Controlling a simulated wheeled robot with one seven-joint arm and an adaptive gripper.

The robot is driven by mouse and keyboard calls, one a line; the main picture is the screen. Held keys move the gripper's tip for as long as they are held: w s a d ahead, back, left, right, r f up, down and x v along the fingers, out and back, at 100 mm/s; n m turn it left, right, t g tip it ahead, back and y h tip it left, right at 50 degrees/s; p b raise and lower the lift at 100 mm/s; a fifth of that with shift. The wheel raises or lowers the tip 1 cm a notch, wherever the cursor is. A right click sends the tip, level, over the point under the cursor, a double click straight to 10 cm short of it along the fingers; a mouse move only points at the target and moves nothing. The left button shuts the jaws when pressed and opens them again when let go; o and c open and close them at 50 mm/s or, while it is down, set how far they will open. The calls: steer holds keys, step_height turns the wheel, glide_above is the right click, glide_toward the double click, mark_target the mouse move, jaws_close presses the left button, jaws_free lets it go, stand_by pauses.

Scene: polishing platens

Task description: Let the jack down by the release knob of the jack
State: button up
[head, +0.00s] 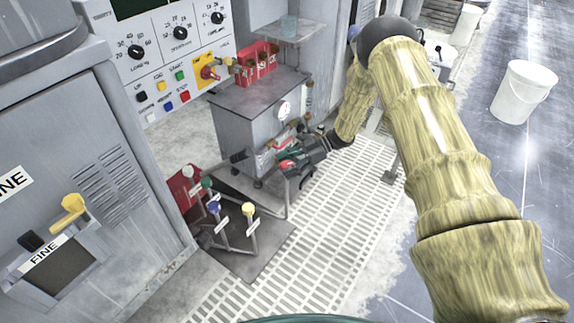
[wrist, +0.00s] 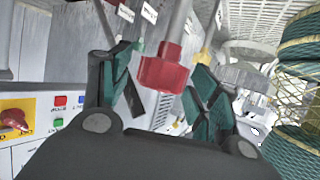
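A red knob (wrist: 163,70) on a grey rod sits between the two green-padded fingers of my gripper (wrist: 160,84) in the wrist view. The fingers are apart, with a gap on the left of the knob and the right finger close beside it. I cannot tell whether either finger touches it. In the head view the red knob (head: 287,165) shows at my gripper (head: 291,170), low in front of the grey cabinet. A red body (head: 184,186) stands at the lower left behind several levers; I cannot tell if it is the jack. No label on the red knob is readable.
Levers with white, green, blue (head: 214,207) and yellow (head: 248,209) knobs stand on a dark plate (head: 262,262), left of my gripper. The grey cabinet (head: 238,128) carries a red rack (head: 256,64). A control panel (head: 165,50) is behind. Grated floor (head: 330,225) is clear; a white bucket (head: 524,92) stands right.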

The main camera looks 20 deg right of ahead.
steer(key=v, duration=1.2)
steer(key=shift+d+f, duration=0.1)
stand_by(0.4)
